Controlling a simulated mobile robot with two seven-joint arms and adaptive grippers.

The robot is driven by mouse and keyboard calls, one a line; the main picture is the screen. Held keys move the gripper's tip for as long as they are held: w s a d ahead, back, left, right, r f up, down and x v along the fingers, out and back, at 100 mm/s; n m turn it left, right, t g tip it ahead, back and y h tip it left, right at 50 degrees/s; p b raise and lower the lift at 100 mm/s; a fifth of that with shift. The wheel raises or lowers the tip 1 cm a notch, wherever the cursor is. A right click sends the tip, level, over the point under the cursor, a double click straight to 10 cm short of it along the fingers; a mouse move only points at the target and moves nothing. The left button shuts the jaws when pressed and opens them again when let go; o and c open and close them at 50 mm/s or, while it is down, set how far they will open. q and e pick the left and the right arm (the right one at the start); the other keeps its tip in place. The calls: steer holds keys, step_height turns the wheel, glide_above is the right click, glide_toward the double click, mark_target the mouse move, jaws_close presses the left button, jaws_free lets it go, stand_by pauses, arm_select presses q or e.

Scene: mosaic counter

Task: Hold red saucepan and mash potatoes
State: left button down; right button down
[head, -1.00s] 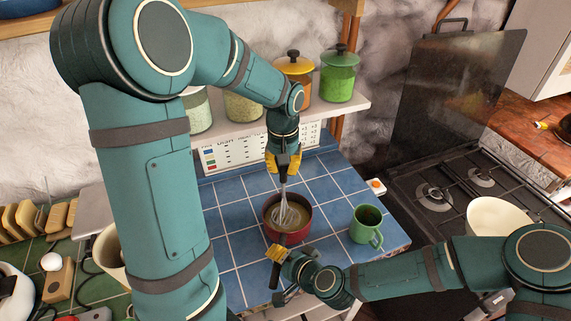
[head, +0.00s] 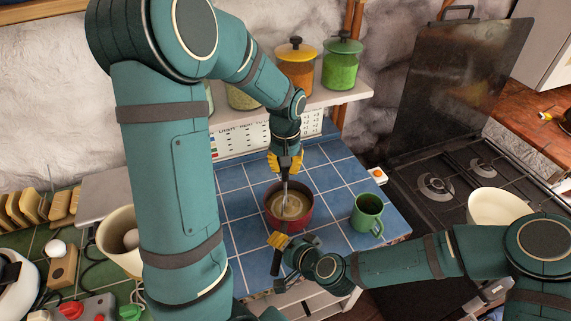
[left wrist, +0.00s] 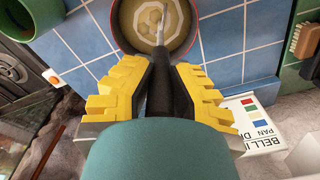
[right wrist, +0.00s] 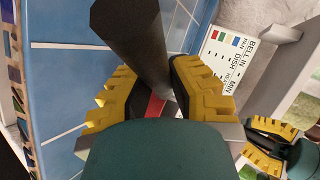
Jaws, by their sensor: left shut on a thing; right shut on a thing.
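The red saucepan (head: 303,221) sits on the blue tiled counter, with a pale yellowish mash (head: 299,202) inside. My left gripper (head: 285,165) is above the pan, shut on the dark handle of a metal mashing tool (head: 285,189). The tool's pale looped head is down in the mash, partly sunk; the left wrist view shows the loops (left wrist: 153,18). My right gripper (head: 278,241) is at the pan's near side, shut on its dark handle, which shows large in the right wrist view (right wrist: 135,40). The gripped part of that handle is partly hidden by the fingers.
A green mug (head: 367,214) stands right of the pan. A gas stove (head: 440,195) with a pale bowl (head: 497,206) is further right. A shelf holding lidded jars, including a green one (head: 342,68), is behind. Blue tiles around the pan are mostly clear.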

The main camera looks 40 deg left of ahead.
arm_select(q)
steer(key=shift+r, duration=2.05)
steer(key=shift+w, duration=0.1)
steer(key=shift+w+d, duration=0.7)
steer(key=shift+d, duration=0.1)
steer(key=shift+f, duration=2.3)
steer(key=shift+r, duration=2.35)
